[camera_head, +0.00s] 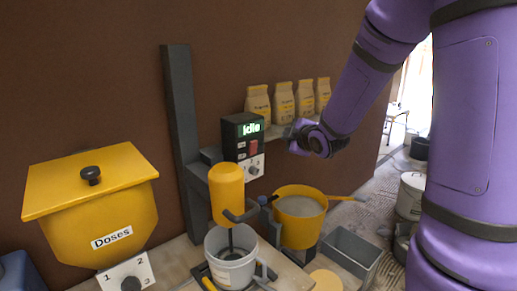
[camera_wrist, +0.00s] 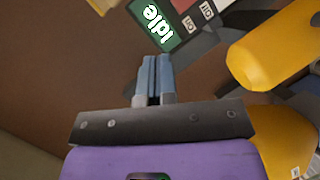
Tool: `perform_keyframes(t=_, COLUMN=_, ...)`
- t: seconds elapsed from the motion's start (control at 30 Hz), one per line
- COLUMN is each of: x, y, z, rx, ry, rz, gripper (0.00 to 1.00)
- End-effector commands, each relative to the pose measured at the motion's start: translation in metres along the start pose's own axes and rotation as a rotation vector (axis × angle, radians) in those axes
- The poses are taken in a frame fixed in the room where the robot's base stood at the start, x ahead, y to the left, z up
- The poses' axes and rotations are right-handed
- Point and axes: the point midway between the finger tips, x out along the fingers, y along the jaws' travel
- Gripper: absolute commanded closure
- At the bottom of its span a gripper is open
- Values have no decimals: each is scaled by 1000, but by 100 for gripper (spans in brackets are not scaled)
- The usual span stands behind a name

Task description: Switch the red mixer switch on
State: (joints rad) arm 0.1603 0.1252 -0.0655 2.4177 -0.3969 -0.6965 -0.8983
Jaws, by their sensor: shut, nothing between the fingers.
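The red mixer switch (camera_head: 253,147) sits on the dark control box (camera_head: 230,134) below a green display reading "Idle". In the wrist view the display (camera_wrist: 151,24) is at the top, tilted, with on and off labels and part of the red switch (camera_wrist: 183,4) beside it at the edge. My gripper (camera_head: 294,134) is just right of the control box in the head view, apart from it. In the wrist view its two blue-grey fingers (camera_wrist: 155,62) are together and empty, pointing towards the box. The yellow mixer (camera_head: 227,190) hangs below the box over a white bucket (camera_head: 230,272).
A grey post (camera_head: 180,110) carries the mixer. A yellow hopper marked Doses (camera_head: 105,215) stands left. A yellow pan (camera_head: 300,222) and a grey bin (camera_head: 350,252) stand right. Paper bags (camera_head: 284,102) line a shelf behind my gripper. Open floor shows far right.

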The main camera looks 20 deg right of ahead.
Motion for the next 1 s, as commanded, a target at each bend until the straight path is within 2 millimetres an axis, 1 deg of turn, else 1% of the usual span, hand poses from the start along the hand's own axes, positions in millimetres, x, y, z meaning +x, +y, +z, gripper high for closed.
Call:
perform_keyframes(t=0.03, x=9, y=-6, z=5, rx=-32, ry=22, rz=11, gripper=100)
perform_keyframes(t=0.2, x=33, y=-20, z=16, rx=-151, ry=112, rz=79, gripper=100)
perform_keyframes(t=0.43, x=54, y=-45, z=31, rx=-291, ry=230, rz=186, gripper=100)
perform_keyframes(t=0.6, x=62, y=-64, z=42, rx=-372, ry=305, rz=276, gripper=100)
perform_keyframes(t=0.73, x=64, y=-76, z=50, rx=-411, ry=344, rz=333, gripper=100)
perform_keyframes(t=0.83, x=64, y=-82, z=53, rx=-430, ry=362, rz=365, gripper=100)
perform_keyframes(t=1.0, x=63, y=-86, z=56, rx=-444, ry=376, rz=392, gripper=100)
